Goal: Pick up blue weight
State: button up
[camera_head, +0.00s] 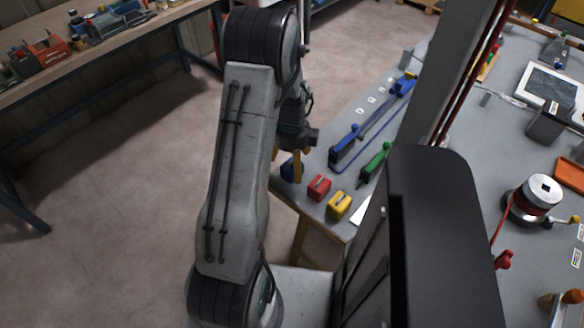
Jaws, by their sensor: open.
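The blue weight (287,170) is a small dark blue block near the left front corner of the grey table. It stands in a row with a red weight (319,187) and a yellow weight (339,205). My gripper (291,160) is right at the blue weight and partly covers it. The other finger is mostly hidden by my arm. The jaws are open, and I cannot tell whether they touch the weight.
Blue (343,148) and green (373,163) clamps lie behind the weights on the grey table (345,115). A white-and-red spool (535,198), a tablet (549,88) and an orange tray (571,174) are farther right. A workbench with tools (100,45) stands at the upper left. The floor between is clear.

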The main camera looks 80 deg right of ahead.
jog(key=shift+f, duration=0.95)
jog(key=c, duration=1.4)
jog(key=shift+r, duration=0.15)
